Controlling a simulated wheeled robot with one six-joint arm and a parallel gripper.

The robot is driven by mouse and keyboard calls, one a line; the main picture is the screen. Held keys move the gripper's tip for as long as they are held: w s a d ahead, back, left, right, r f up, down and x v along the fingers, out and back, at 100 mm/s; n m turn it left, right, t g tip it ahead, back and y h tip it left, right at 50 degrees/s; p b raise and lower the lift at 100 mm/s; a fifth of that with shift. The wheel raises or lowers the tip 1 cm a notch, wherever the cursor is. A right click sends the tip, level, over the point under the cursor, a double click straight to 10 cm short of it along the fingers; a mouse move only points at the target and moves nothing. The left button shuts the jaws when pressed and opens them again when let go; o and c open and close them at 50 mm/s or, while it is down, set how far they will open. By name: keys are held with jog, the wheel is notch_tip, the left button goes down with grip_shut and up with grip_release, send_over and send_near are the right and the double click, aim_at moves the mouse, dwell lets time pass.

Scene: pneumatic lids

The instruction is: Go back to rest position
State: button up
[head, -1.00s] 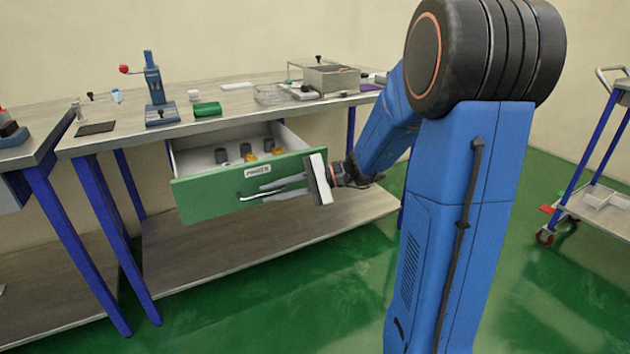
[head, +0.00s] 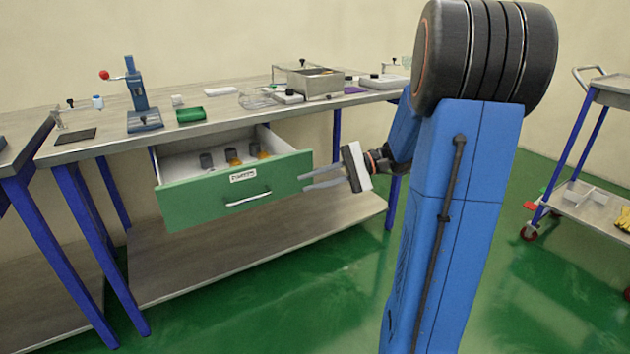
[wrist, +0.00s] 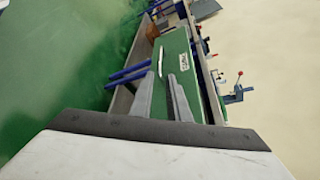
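My gripper (head: 306,181) is in front of the right end of the open green drawer (head: 190,206), to the right of its handle (head: 248,199). Its two grey fingers point left toward the drawer, with a gap between them and nothing held. In the wrist view the fingers (wrist: 163,85) are apart and the drawer front (wrist: 172,62) lies beyond them, with its pale handle (wrist: 160,60) clear of the fingertips. The drawer stands pulled out under the workbench, and several small grey and amber parts (head: 232,155) show inside it.
The workbench (head: 235,115) carries a blue press (head: 137,90), a green block (head: 190,115) and a metal box (head: 315,83). A second bench (head: 22,140) stands at left. A trolley (head: 585,210) stands at right. Green floor (head: 290,300) is open in front.

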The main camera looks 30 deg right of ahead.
jog(key=shift+s+d+r, duration=0.1)
jog(key=shift+s+d, duration=0.05)
jog(key=shift+d, duration=0.25)
jog(key=s+a+f+n+g+h, duration=0.4)
jog(key=s+a+g+h, duration=0.15)
jog(key=s+a, duration=0.6)
jog(key=s+d+f+n+t+h, duration=0.2)
jog(key=s+n+t+h, duration=0.3)
jog(key=s+h, duration=0.4)
jog(key=shift+s+n, duration=0.7)
jog(key=shift+s, duration=0.3)
jog(key=shift+d, duration=0.1)
